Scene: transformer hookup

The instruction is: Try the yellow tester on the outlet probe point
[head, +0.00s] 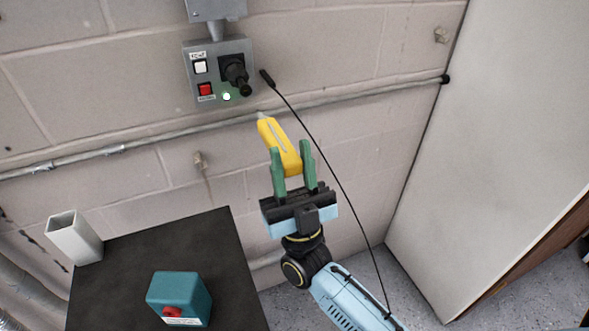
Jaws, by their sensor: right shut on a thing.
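The yellow tester (279,146) is held between the green fingers of my right gripper (292,168), in front of the block wall. Its pale tip points up and left, below and right of the grey control box (217,72). In the picture there is a gap between tip and box; the depth is hard to judge. The box carries a black outlet or knob (236,75), a white button (200,67), a red button (205,89) and a lit green-white lamp (226,97). I cannot tell which spot is the probe point. My left gripper is out of view.
A thin black cable (322,156) with a thick black end runs right of the tester. A conduit (350,100) crosses the wall. A dark table (215,255) holds a teal box (180,297) and an open pale holder (75,238). A pale cabinet (495,130) stands right.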

